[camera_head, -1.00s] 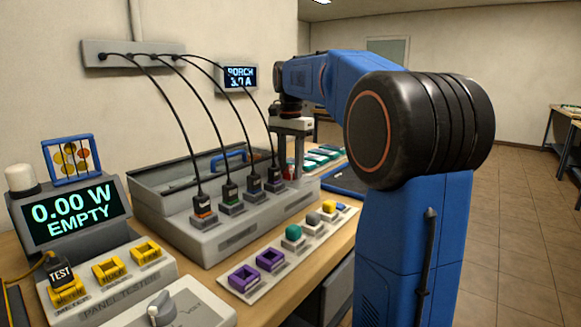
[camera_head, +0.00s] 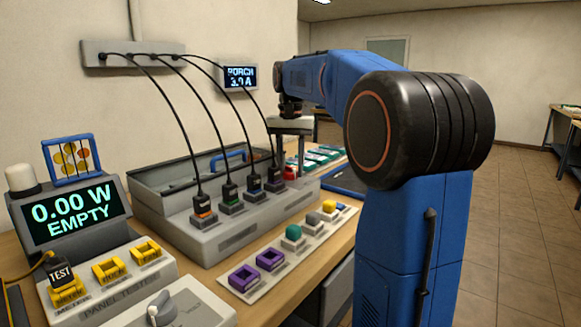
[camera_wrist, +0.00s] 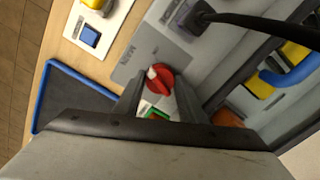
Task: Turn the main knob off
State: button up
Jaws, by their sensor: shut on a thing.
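The main knob (camera_wrist: 160,80) is red with a pale mark and sits on a grey plate marked MAIN at the end of the grey panel box (camera_head: 215,240). It also shows as a small red patch in the head view (camera_head: 290,173). My gripper (camera_wrist: 158,98) points down over this end of the box, with one finger on each side of the knob, shut on it. In the head view my gripper (camera_head: 297,165) is small and partly hides the knob.
Several black cables run from a wall strip (camera_head: 130,54) to plugs on the box, close left of my gripper. A blue-edged dark tray (camera_wrist: 85,105) lies beside the box. The wall display (camera_head: 240,77) reads PORCH 3.0 A; the tester screen (camera_head: 75,213) reads 0.00 W EMPTY.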

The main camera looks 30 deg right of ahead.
aim_at(291, 167)
jog(key=n, duration=1.2)
jog(key=shift+n, duration=0.3)
dwell(0.4)
jog(key=o, duration=1)
jog(key=shift+o, duration=0.2)
notch_tip(291, 167, up, 17)
jog(key=shift+r, duration=0.2)
